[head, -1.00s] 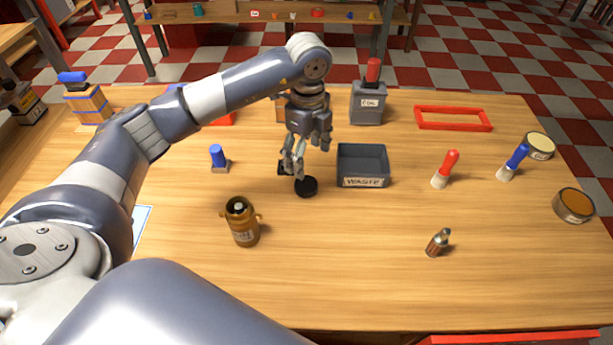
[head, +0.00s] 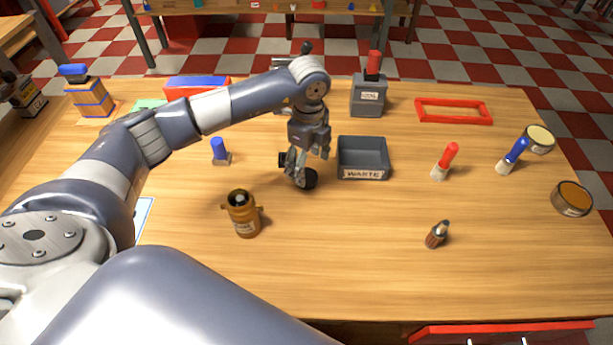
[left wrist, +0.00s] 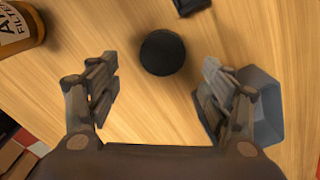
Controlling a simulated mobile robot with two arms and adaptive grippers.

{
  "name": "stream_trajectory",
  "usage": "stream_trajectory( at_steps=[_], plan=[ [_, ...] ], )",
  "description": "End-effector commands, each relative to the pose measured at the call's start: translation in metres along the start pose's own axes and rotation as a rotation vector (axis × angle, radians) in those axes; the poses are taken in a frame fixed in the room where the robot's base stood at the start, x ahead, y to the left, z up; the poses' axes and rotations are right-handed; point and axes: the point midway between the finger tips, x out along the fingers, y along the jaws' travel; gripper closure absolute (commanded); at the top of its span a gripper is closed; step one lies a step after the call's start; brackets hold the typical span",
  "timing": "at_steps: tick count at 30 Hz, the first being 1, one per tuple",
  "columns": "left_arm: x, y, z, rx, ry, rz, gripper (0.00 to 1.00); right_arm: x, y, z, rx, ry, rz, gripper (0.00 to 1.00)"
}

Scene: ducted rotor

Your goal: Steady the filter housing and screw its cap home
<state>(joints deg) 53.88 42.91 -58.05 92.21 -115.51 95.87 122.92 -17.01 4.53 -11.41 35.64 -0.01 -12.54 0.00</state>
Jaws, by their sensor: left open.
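The filter housing (head: 243,215) is a brown-amber jar with side lugs and a label. It stands upright at the near left of the table, its top uncapped with a pale core showing. Part of it shows at the upper left of the left wrist view (left wrist: 20,25). The black round cap (left wrist: 162,52) lies on the table, also in the head view (head: 311,179). My left gripper (head: 299,180) points down at the cap, its fingers partly covering it. In the left wrist view its fingers (left wrist: 160,88) are apart, with nothing held. My right gripper is out of view.
A grey waste bin (head: 363,174) stands close right of the left gripper. A blue-handled tool (head: 220,152) stands to its left. A small bottle-like item (head: 437,234) and red-handled brush (head: 445,161) are further right. The front middle is clear.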

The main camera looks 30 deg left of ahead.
Motion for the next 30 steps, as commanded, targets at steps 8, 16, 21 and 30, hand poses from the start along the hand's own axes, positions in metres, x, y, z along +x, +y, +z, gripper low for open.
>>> stream_trajectory(
  at_steps=[8,16,21,30],
  plan=[
    [0.037,-0.002,0.002,0.0,0.0,0.005,0.27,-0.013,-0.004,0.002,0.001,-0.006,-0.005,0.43],
    [0.051,-0.003,0.002,0.001,0.0,0.001,0.27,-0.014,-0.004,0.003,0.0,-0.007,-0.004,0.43],
    [0.051,-0.003,0.002,0.001,0.0,0.001,0.27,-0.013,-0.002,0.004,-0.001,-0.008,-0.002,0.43],
    [0.051,-0.003,0.002,0.0,0.0,0.001,0.74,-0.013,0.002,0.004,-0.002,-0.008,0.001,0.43]
  ],
)
